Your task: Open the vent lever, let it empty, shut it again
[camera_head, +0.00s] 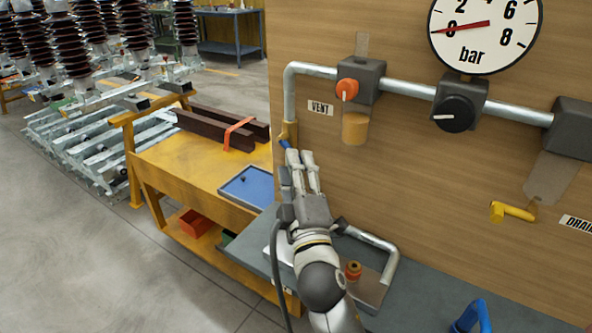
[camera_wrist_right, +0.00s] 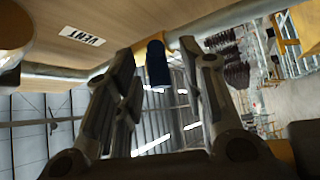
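The vent pipe runs down at the left of the wooden panel to a brass fitting (camera_head: 288,131) with a small blue lever handle (camera_head: 284,144), left of the VENT label (camera_head: 320,107). My right gripper (camera_head: 302,157) is just below this handle, pointing up at it. In the right wrist view the fingers (camera_wrist_right: 160,55) are spread, with the blue handle (camera_wrist_right: 157,64) between their tips and a gap showing on either side. The round bar gauge (camera_head: 485,50) has its red needle pointing left, near the low end of the scale. My left gripper is not in view.
An orange knob (camera_head: 346,88) and a black knob (camera_head: 454,113) sit on the pipe. A yellow drain handle (camera_head: 512,211) is at the right. A yellow bench (camera_head: 190,165) with a blue tray (camera_head: 248,188) stands left. A bent metal pipe (camera_head: 385,250) stands right of my wrist.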

